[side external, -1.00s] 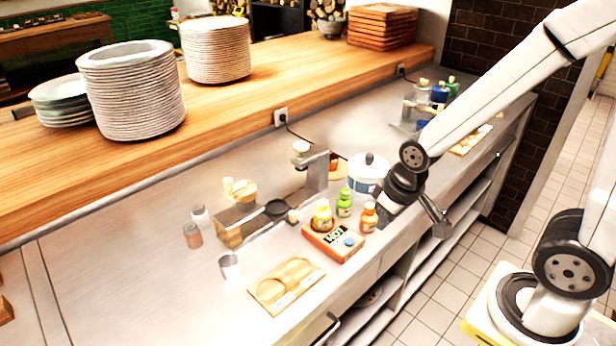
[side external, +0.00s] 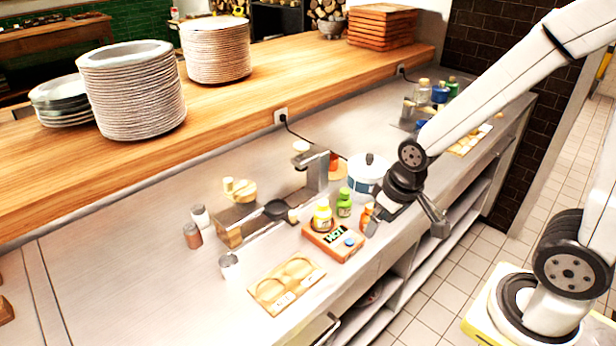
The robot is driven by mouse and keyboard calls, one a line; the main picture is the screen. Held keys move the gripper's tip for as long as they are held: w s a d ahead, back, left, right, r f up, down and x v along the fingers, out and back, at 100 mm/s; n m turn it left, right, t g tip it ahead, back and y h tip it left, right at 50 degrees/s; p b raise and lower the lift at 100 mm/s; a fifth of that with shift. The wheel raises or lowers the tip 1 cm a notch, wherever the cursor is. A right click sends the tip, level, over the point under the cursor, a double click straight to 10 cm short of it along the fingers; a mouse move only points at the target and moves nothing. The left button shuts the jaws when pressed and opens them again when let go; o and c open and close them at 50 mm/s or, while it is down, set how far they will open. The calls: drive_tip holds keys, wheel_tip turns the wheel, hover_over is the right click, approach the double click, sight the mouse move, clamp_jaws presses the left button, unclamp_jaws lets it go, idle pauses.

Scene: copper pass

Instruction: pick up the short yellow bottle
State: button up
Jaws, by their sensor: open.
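The short yellow bottle (side external: 322,216) has a pale cap and stands upright on an orange-red device (side external: 324,243) with a lit display and a blue button. A green bottle (side external: 344,203) stands just behind it to the right. My gripper (side external: 405,222) is open and empty, to the right of the yellow bottle and apart from it. Its left finger partly hides an orange bottle (side external: 365,215); I cannot tell whether they touch.
A wooden tray (side external: 286,284) with round hollows lies in front of the device. A metal cup (side external: 229,266) and two shakers (side external: 193,236) stand to the left. The counter's left part is clear.

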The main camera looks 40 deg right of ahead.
drive_tip(key=w+m, duration=0.1)
drive_tip(key=m+g, duration=0.2)
drive_tip(key=m, duration=1.5)
approach(321, 202)
drive_tip(key=f, duration=0.5)
drive_tip(key=shift+s+f, duration=0.35)
drive_tip(key=shift+w+a+m+g, duration=0.1)
drive_tip(key=shift+w+m+g, duration=0.3)
drive_tip(key=shift+w+m, duration=0.35)
drive_tip(key=shift+s+f, duration=0.1)
drive_tip(key=shift+s, duration=0.05)
drive_tip(key=shift+f, duration=1.2)
drive_tip(key=shift+f, duration=0.1)
drive_tip(key=shift+s+f, duration=0.15)
drive_tip(key=shift+f, duration=2.35)
